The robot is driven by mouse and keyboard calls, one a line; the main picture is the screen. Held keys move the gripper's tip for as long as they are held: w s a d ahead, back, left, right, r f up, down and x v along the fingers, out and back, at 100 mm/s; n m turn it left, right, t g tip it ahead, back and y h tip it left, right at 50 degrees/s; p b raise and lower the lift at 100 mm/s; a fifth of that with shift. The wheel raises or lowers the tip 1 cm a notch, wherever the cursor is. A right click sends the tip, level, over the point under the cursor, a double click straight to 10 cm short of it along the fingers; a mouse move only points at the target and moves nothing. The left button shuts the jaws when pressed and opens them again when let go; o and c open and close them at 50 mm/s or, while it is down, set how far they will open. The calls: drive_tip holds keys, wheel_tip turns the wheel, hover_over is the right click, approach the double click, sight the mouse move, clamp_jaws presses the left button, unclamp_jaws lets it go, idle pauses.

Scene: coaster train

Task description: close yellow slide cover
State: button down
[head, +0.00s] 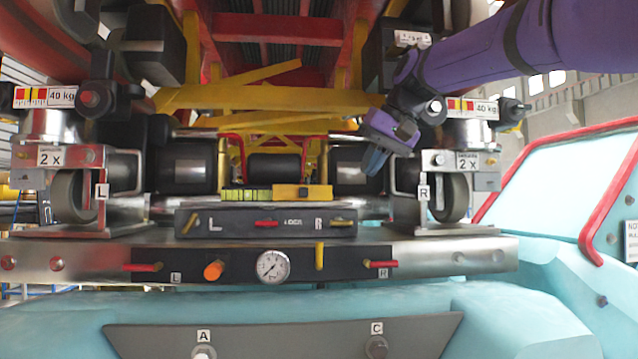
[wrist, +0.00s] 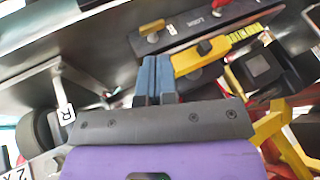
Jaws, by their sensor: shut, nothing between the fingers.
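The yellow slide cover (head: 302,192) lies along the top of the dark LOCK panel, at its right half. It has a small dark knob, and a green-yellow strip (head: 245,194) shows bare to its left. In the wrist view the cover (wrist: 186,62) and the strip (wrist: 245,33) run diagonally up to the right. My gripper (head: 373,163) has blue fingers, shut and empty, pointing down to the right of the cover and a little higher. In the wrist view the fingers (wrist: 154,75) appear just left of the cover's end; I cannot tell whether they touch it.
The LOCK panel (head: 266,223) carries red and yellow handles. A lower panel holds a gauge (head: 273,266), an orange knob (head: 214,270) and levers. The bracket marked R (head: 424,191) with its wheel stands right of my gripper. Yellow beams (head: 240,96) cross above.

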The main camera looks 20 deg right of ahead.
drive_tip(key=w+d+r, duration=0.1)
drive_tip(key=w+r, duration=0.4)
drive_tip(key=shift+y, duration=0.4)
drive_tip(key=x, duration=1)
drive_tip(key=shift+f, duration=0.1)
drive_tip(key=shift+w+a, duration=0.25)
drive_tip(key=shift+a, duration=0.7)
drive_tip(key=shift+w+a, duration=0.25)
drive_tip(key=shift+a, duration=0.65)
drive_tip(key=w+a, duration=0.1)
drive_tip(key=a, duration=0.3)
drive_tip(key=w+a, duration=0.1)
drive_tip(key=a, duration=0.3)
drive_tip(key=w+a, duration=0.1)
drive_tip(key=a, duration=0.3)
drive_tip(key=shift+w+a, duration=0.1)
drive_tip(key=shift+a, duration=0.1)
